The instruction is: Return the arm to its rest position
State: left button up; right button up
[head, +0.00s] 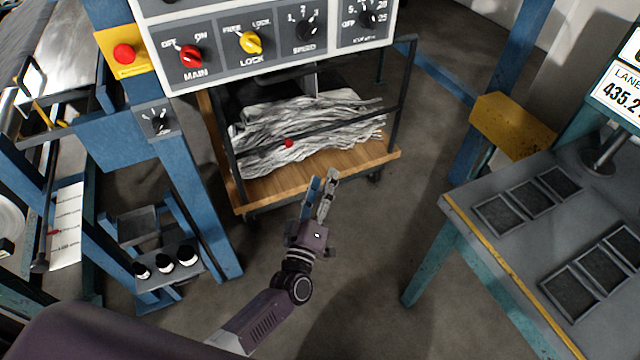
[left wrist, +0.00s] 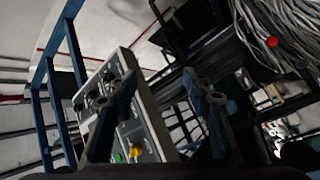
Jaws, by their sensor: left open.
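My left gripper (head: 320,190) is open and empty in the head view, held in the air in front of the wooden cart. Its two fingers also show in the left wrist view (left wrist: 165,95), spread apart with nothing between them. My left arm (head: 275,312) reaches up from the bottom of the head view. My right gripper is in neither view.
A control panel (head: 275,58) with knobs stands above a wooden cart (head: 290,186) loaded with a grey strand bundle (head: 310,125). Blue posts stand at left. A table (head: 490,265) with dark trays is at right. Floor between cart and table is clear.

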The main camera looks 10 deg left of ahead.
pick_arm(q)
jog(key=shift+f, duration=0.1)
dwell(0.4)
jog(key=s+a+f+m+g+h, duration=0.1)
jog(key=s+f+m+g, duration=0.2)
jog(key=s+f, duration=0.55)
jog(key=s+f+m+g, duration=0.2)
jog(key=s+f+g, duration=0.2)
jog(key=f, duration=1)
jog(key=s+a+f+m+g+h, duration=0.1)
jog(key=s+f+m+g, duration=0.2)
jog(key=s+f, duration=0.55)
jog(key=s+a+f+m+g, duration=0.1)
jog(key=s+a+f+g, duration=0.1)
jog(key=s+f, duration=0.4)
jog(key=s+a+f+m+g+y, duration=0.1)
jog(key=s+a+f+m+g, duration=0.1)
jog(key=s, duration=1.2)
jog(key=s+a+f+m+g+y, duration=0.1)
jog(key=s+a+f+g, duration=0.3)
jog(key=s+f, duration=0.5)
jog(key=shift+s+a+f+g, duration=0.15)
jog(key=shift+s+f+g, duration=0.15)
jog(key=shift+s+g, duration=0.4)
jog(key=shift+w, duration=0.1)
jog(key=shift+c, duration=0.3)
